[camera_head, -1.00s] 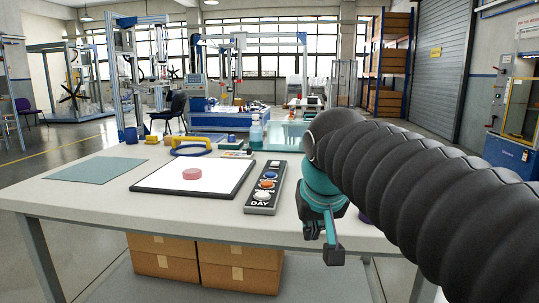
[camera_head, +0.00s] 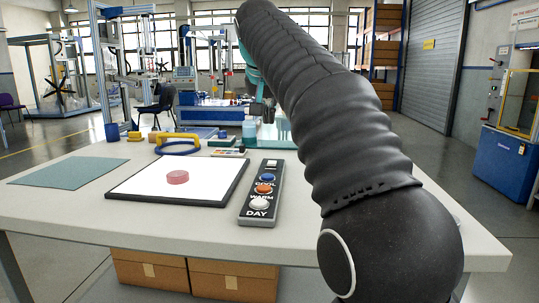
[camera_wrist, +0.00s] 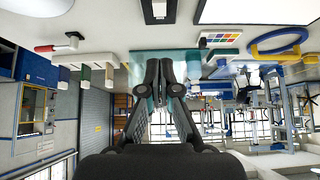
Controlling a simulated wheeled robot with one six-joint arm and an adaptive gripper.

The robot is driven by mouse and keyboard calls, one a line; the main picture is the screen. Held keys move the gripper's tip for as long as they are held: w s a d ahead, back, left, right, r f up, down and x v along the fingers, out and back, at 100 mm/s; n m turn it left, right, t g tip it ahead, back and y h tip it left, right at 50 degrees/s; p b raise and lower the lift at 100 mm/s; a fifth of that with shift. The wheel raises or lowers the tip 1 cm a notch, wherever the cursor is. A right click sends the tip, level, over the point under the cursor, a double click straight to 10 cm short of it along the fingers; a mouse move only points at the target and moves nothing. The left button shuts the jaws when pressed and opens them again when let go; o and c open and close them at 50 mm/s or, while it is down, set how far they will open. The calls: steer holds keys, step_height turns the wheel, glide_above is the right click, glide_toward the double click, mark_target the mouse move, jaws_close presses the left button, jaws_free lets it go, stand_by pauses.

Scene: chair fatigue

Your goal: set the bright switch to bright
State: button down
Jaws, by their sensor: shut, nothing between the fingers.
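A dark control panel (camera_head: 261,196) lies on the table right of the white board. It bears a small white switch (camera_head: 271,163) at its far end, then blue (camera_head: 267,177), orange (camera_head: 264,189) and white (camera_head: 259,203) buttons, with the word DAY at the near end. Which control is the bright switch, and its setting, I cannot tell. The panel's far end (camera_wrist: 158,14) shows at the top of the upside-down wrist view. My gripper (camera_wrist: 160,74) is shut and empty, apart from the panel.
Behind are a yellow-handled item (camera_head: 178,138), a blue ring (camera_wrist: 252,46), a colour chart (camera_wrist: 222,40) and a bottle (camera_head: 249,131). The teal mat (camera_head: 69,171) is at left.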

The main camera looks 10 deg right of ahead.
steer(key=b, duration=0.2)
glide_above(272, 163)
steer(key=s, duration=0.1)
steer(key=f, duration=0.7)
steer(key=shift+s+a+f, duration=0.15)
steer(key=shift+a+f, duration=0.05)
steer(key=shift+f, duration=0.2)
step_height(272, 163, down, 2)
steer(key=shift+f+b, duration=0.2)
steer(key=shift+b, duration=0.1)
steer(key=shift+s+a+f, duration=0.1)
steer(key=shift+f, duration=0.75)
steer(key=shift+b, duration=0.3)
steer(key=b, duration=0.1)
steer(key=f+t+b, duration=0.1)
steer(key=b, duration=0.1)
steer(key=shift+s+f, duration=0.2)
steer(key=shift+f, duration=0.1)
steer(key=shift+r, duration=0.45)
steer(key=shift+r+p, duration=0.75)
steer(key=shift+p, duration=0.2)
